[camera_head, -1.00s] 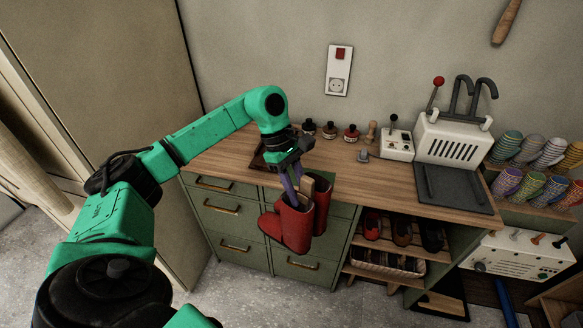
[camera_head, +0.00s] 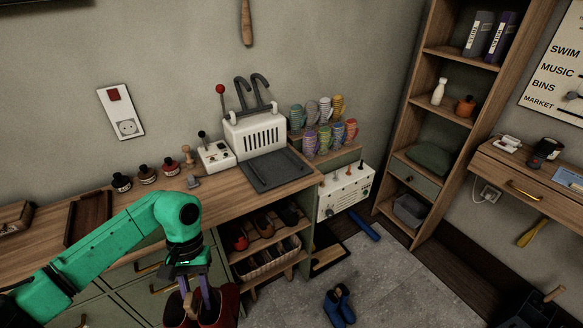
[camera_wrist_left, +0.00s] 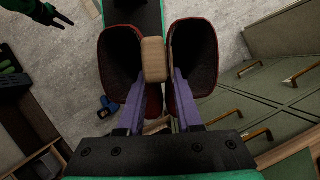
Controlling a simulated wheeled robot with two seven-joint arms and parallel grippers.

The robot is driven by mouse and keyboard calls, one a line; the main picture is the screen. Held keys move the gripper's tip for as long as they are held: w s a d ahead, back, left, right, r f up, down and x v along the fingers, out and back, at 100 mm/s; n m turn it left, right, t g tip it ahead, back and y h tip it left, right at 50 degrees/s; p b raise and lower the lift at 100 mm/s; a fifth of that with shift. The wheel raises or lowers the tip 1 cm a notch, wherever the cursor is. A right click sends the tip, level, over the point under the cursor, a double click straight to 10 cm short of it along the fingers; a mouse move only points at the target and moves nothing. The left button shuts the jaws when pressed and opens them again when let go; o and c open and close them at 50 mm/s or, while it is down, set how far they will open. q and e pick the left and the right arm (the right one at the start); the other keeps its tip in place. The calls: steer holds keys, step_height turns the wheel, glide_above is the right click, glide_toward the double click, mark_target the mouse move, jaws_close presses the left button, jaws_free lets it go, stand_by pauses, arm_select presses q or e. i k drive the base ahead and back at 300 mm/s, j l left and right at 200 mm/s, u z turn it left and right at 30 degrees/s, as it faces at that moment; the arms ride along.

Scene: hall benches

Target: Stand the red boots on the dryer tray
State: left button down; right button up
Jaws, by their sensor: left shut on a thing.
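The red boots (camera_head: 227,308) hang upright from my left gripper (camera_head: 198,303) at the bottom of the head view, in front of the bench. In the left wrist view the boots (camera_wrist_left: 192,60) show their dark openings, with a pale wooden block (camera_wrist_left: 153,60) between them. My left gripper (camera_wrist_left: 157,95) is shut at the block and the boots' inner walls. The soles are hidden. The dark dryer tray (camera_head: 277,174) lies bare on the bench, before the white dryer (camera_head: 255,136), up and right of the boots. A black gripper, apparently my right (camera_wrist_left: 52,15), shows small in the left wrist view.
A switch box (camera_head: 214,155) and several small jars stand left of the dryer. Shoes (camera_head: 264,227) fill the shelf below. Blue boots (camera_head: 339,306) stand on the floor. A tall shelf (camera_head: 410,235) rises at right.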

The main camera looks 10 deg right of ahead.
mark_target(275, 166)
steer(key=i+z, duration=0.1)
steer(key=z, duration=0.25)
steer(key=i+z, duration=0.15)
steer(key=z, duration=0.2)
steer(key=i+j+z, duration=0.1)
steer(key=z, duration=0.2)
